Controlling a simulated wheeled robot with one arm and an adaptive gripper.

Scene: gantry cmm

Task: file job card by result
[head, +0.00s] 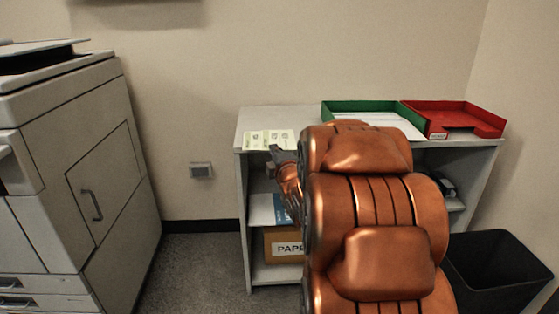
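A pale printed sheet or card (268,139) with green markings lies on the shelf unit's top at the left; whether it is one piece or several, I cannot tell. A green tray (362,106) with white paper in it stands on the same top, right of the middle. A red tray (462,106) stands beside it at the right end, with a small label on its front. My copper arm covers the middle of the view. The end of my arm, with my gripper (277,155), shows partly at the arm's left, near the card's front edge. Its fingers are mostly hidden.
The grey shelf unit (246,190) holds a box marked "PAPE…" (283,245) and a blue-and-white packet (268,209). A large copier (100,190) stands at the left. A black bin (497,265) stands at the right. Floor between copier and shelf is clear.

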